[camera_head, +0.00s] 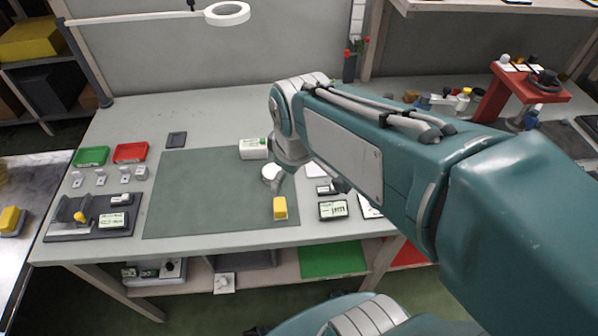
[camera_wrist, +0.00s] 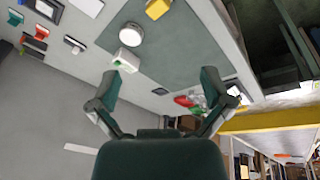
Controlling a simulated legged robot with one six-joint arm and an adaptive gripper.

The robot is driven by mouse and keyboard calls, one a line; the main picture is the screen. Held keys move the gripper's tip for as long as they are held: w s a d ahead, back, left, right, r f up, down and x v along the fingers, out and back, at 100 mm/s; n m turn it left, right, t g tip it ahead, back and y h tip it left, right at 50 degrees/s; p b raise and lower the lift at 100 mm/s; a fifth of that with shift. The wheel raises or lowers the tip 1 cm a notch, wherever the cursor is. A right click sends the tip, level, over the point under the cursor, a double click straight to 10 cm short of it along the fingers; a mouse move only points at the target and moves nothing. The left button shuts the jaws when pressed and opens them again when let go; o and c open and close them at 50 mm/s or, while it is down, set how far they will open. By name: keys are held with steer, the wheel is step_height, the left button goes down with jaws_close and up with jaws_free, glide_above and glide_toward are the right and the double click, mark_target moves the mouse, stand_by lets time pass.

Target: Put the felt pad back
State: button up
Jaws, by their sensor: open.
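A small dark grey square, which looks like the felt pad (camera_head: 177,139), lies flat on the grey table behind the large green mat (camera_head: 200,190). I cannot confirm that it is felt. It also shows small in the wrist view (camera_wrist: 160,91). My gripper (camera_wrist: 161,75) is open in the wrist view, fingers spread with nothing between them. It is above the table, apart from the dark square. In the head view my arm reaches over the mat's right side, and the gripper is mostly hidden there.
On or beside the mat are a yellow block (camera_head: 280,209), a white round piece (camera_head: 271,172) and a white box (camera_head: 253,149). Green (camera_head: 91,156) and red (camera_head: 130,152) trays stand left. A magnifier lamp (camera_head: 227,13) overhangs the back. The mat's left half is clear.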

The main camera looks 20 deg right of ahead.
steer(key=s+r+m+t, duration=0.2)
steer(key=s+r+m, duration=0.1)
steer(key=s+m, duration=0.3)
steer(key=shift+s+r, duration=0.3)
steer(key=shift+s, duration=0.1)
